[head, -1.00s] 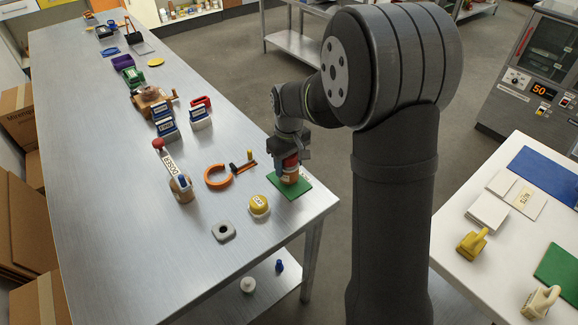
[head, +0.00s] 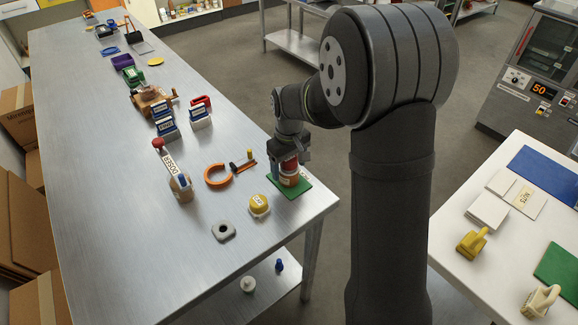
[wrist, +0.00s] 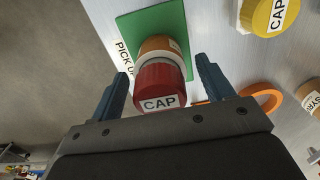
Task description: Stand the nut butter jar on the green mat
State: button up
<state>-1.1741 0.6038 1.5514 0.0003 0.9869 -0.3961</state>
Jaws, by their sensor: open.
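The nut butter jar (head: 289,177), amber-brown with a red lid, stands upright on the green mat (head: 302,189) at the near right corner of the steel table. In the wrist view its red lid marked CAP (wrist: 160,87) faces me, with the jar body (wrist: 158,47) behind it and the green mat (wrist: 133,25) beneath. My gripper (head: 290,155) is just above the jar. In the wrist view my gripper's blue fingers (wrist: 163,80) are apart, one on each side of the lid, with a visible gap to it.
A yellow CAP lid (head: 259,205), a grey nut-shaped block (head: 223,231), an orange ring tool (head: 218,176) and a dispenser marked DOSER (head: 180,184) stand nearby on the table. Several holders and trays line the far part. The near table edge is close to the mat.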

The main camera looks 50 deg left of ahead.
notch_tip(320, 180, up, 12)
jog(key=shift+f, duration=0.25)
jog(key=shift+f, duration=0.1)
notch_tip(320, 180, down, 12)
jog(key=shift+f, duration=0.1)
jog(key=shift+r, duration=2.1)
